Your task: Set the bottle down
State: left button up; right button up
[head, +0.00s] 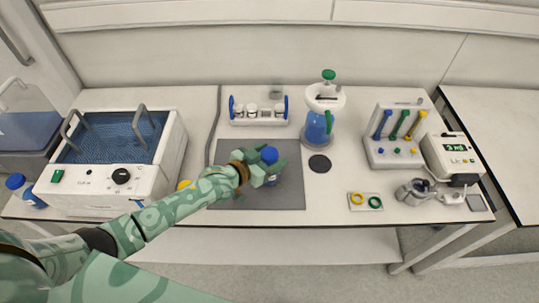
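A small bottle with a blue cap (269,155) is upright over the grey mat (290,195) in the middle of the bench. My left gripper (268,172) reaches in from the left, and its green fingers are around the bottle below the cap, apparently shut on it. The fingers hide much of the bottle's body. I cannot tell whether its base touches the mat. My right gripper is not in view.
A water bath (100,185) stands left, with another blue-capped bottle (15,182) beside it. Behind the mat is a vial rack (258,120). To the right are a blue-filled reactor vessel (318,128), a black disc (319,163), a ring plate (365,208) and a tool rack (396,158).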

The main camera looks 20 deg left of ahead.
pick_arm(q)
jog(key=shift+r, duration=0.25)
jog(key=p+v, duration=0.3)
jog(key=v, duration=0.9)
